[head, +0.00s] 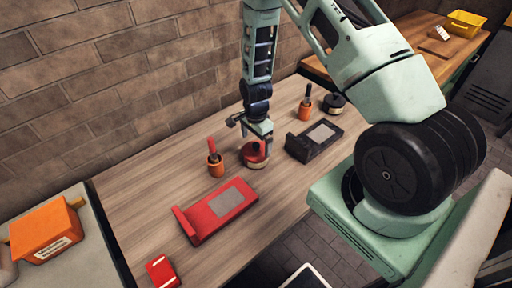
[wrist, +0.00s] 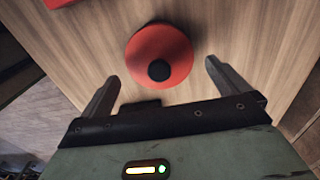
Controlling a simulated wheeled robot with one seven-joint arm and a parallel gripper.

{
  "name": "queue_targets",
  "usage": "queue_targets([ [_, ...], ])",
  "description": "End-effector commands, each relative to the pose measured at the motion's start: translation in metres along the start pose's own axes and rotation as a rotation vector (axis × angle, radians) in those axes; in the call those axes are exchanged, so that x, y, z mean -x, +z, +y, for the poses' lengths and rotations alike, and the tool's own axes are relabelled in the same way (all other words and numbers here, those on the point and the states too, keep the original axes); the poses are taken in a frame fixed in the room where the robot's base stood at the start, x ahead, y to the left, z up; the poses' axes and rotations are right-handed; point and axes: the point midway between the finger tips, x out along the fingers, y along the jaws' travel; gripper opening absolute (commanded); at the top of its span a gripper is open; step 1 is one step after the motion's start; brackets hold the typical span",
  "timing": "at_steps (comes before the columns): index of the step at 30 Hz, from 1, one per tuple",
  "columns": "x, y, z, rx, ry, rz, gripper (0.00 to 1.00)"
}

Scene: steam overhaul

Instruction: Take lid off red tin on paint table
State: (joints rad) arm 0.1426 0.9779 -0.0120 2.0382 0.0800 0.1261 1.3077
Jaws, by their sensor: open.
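The lid appears to be on the tin. My gripper (wrist: 162,77) is open, with one finger on each side of the lid's near edge. The fingers are apart from the lid in the wrist view. In the head view my gripper (head: 251,137) is right over the tin and partly covers it.
A red tray-like block with a grey patch (head: 222,202) lies in front of the tin, a black one (head: 314,140) to its right. Orange pots with brushes (head: 215,167) (head: 305,110) and a dark tin (head: 334,104) stand nearby. A brick wall (head: 120,60) is behind.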

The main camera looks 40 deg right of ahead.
Motion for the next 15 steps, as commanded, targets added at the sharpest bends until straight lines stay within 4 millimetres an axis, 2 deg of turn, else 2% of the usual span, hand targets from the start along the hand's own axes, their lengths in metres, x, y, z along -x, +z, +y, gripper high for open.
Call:
queue_targets([
  [7,-0.024,0.001,0.001,0.000,0.002,-0.001,1.00],
  [15,-0.029,0.000,0.001,0.000,-0.001,0.000,1.00],
])
